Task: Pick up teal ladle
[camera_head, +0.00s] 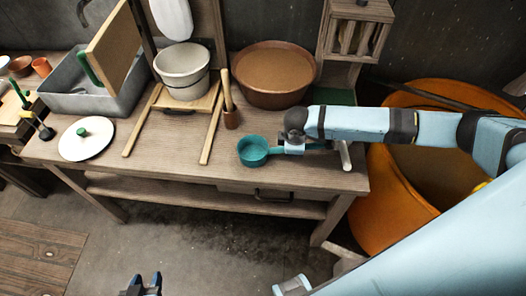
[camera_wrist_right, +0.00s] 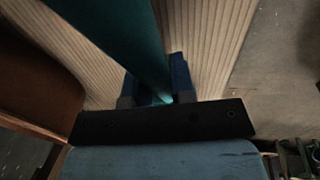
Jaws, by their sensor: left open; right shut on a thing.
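The teal ladle (camera_head: 253,152) is near the front right of the wooden table, its round cup facing up and its handle pointing right. My right gripper (camera_head: 288,148) is shut on the ladle's handle; the arm and wrist hide part of it. In the right wrist view the teal handle (camera_wrist_right: 140,45) runs down between the blue fingers of my right gripper (camera_wrist_right: 155,90). I cannot tell whether the ladle touches the tabletop. My left gripper (camera_head: 142,285) is open and empty at the bottom of the head view, low in front of the table.
The wooden table (camera_head: 170,160) also holds a brown bowl (camera_head: 272,78), a white pot (camera_head: 183,72) on a wooden frame, a wooden pestle (camera_head: 228,98) and a white lid (camera_head: 87,140). A grey sink (camera_head: 65,95) is left. A large orange tub (camera_head: 372,215) stands right.

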